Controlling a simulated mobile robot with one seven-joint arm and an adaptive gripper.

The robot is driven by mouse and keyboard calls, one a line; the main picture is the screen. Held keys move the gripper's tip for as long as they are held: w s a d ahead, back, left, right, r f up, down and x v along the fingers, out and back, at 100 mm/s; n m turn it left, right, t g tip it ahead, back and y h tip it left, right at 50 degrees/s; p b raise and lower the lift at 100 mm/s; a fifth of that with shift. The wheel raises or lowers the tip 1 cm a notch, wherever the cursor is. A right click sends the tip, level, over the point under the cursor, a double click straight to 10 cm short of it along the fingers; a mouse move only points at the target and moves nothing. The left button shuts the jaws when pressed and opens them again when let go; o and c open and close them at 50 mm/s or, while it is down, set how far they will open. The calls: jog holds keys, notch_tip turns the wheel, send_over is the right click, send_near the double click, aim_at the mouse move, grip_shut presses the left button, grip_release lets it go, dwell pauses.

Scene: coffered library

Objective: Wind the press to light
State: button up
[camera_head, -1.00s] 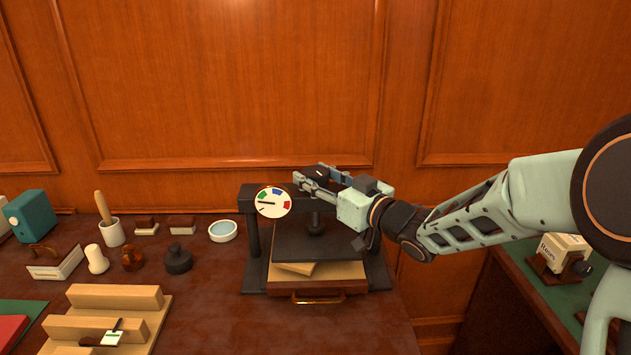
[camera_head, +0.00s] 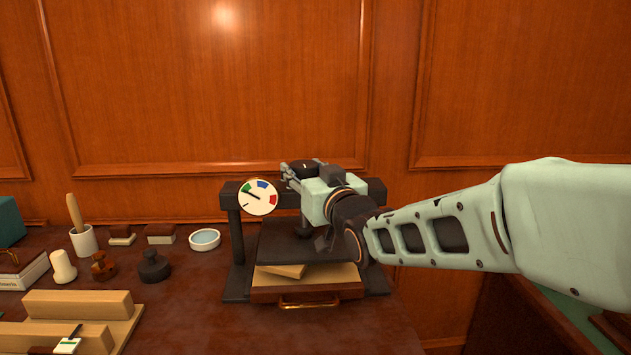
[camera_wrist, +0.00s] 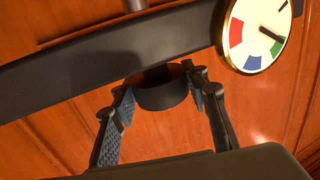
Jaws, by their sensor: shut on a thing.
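The press (camera_head: 232,240) stands on the desk against the panelled wall, with a dark crossbar on two posts and a dark plate below. My gripper (camera_head: 300,172) is above its crossbar, shut on the round black knob (camera_wrist: 162,92); in the wrist view, one finger lies on each side of it. The round white dial (camera_head: 257,197) at the crossbar's left has green, blue and red marks. My wrist hides the crossbar's right part.
Light pieces (camera_head: 283,271) lie under the plate, above a wooden base with a brass handle (camera_head: 309,302). Stamps (camera_head: 153,266), a white pot (camera_head: 84,240), a round dish (camera_head: 205,239) and a wooden rack (camera_head: 78,304) stand left. The desk front is clear.

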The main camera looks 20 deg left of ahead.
aim_at(304, 164)
jog(key=shift+r, duration=0.1)
jog(key=o, duration=1.2)
notch_tip(304, 164, up, 10)
